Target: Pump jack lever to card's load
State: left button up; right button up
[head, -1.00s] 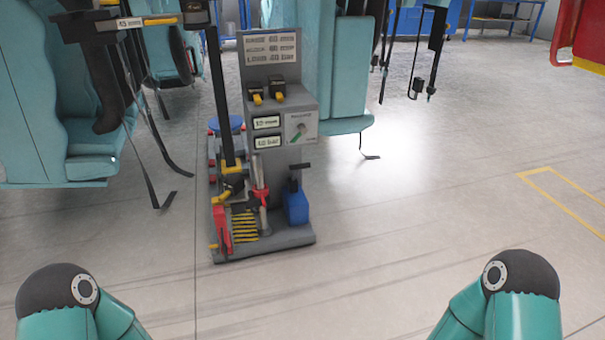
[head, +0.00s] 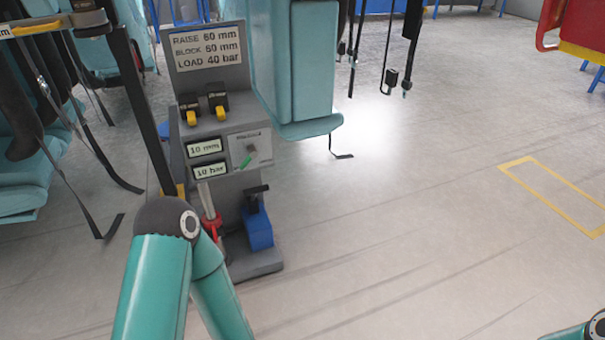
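The card (head: 206,46) at the top of the grey jack stand (head: 235,126) reads RAISE 60 mm, BLOCK 60 mm, LOAD 40 bar. Two displays below read 10 mm (head: 205,148) and 10 bar (head: 210,170). Beside them is a dial with a green pointer (head: 247,159). A pale rod with a red collar (head: 212,224) stands low on the stand; it may be the pump lever. My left arm hides its foot and the lower left of the stand. A blue block-shaped part (head: 258,230) with a black top stands at its right. Neither gripper is in view.
Two black-and-yellow parts (head: 219,107) sit on the stand's shelf. A dark upright post (head: 140,110) stands at its left. Teal seats (head: 305,70) hang behind, with a strap (head: 341,153) reaching the floor. The floor (head: 400,230) to the right is clear, with a yellow outline.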

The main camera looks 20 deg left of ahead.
aim_at(253, 191)
jog(key=u, duration=0.05)
jog(key=i, duration=1)
jog(key=u, duration=0.8)
jog(key=i, duration=0.5)
jog(key=u, duration=0.4)
jog(key=k, duration=0.9)
jog(key=u, duration=0.15)
jog(key=i, duration=0.9)
jog(key=z, duration=0.1)
